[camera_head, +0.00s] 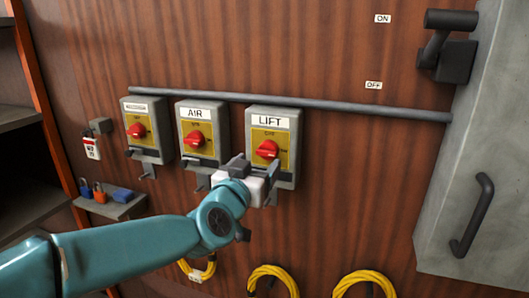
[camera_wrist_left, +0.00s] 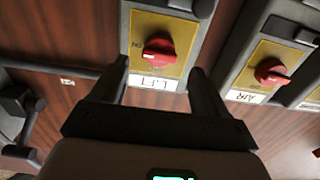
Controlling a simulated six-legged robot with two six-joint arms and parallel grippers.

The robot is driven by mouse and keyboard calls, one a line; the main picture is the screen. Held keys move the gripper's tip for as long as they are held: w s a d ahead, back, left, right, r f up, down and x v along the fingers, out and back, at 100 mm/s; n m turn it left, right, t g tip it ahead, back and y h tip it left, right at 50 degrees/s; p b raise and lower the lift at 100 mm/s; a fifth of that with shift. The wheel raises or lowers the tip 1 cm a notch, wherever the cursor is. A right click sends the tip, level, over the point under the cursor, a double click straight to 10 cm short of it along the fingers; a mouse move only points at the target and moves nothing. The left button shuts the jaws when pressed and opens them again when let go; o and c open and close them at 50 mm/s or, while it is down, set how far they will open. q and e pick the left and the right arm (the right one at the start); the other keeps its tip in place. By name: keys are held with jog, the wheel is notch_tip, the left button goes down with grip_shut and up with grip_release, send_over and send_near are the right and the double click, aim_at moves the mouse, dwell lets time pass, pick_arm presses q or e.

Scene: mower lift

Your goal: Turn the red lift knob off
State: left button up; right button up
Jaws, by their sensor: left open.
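The red lift knob (camera_head: 267,149) sits on a yellow plate on the grey box labelled LIFT (camera_head: 273,121), mounted on the wooden wall. In the head view it is turned at a slant. My left gripper (camera_head: 240,165) is just in front of the box's lower left part, below and left of the knob. In the left wrist view the knob (camera_wrist_left: 159,50) appears beyond and between the two open fingers (camera_wrist_left: 160,75), with the label upside down. The fingers appear apart from the knob. My right gripper is in neither view.
The AIR box (camera_head: 194,137) and another switch box (camera_head: 139,132), both with red knobs, stand to the left. Yellow hoses (camera_head: 272,272) hang below. A grey cabinet with a lever switch (camera_head: 447,55) is right.

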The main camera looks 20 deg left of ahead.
aim_at(266, 155)
pick_arm(q)
jog(key=w+p, duration=0.1)
jog(key=w, duration=0.4)
jog(key=shift+w+d, duration=0.1)
jog(key=shift+w, duration=0.05)
jog(key=shift+w, duration=0.1)
jog(key=shift+c, duration=0.3)
jog(key=c, duration=0.9)
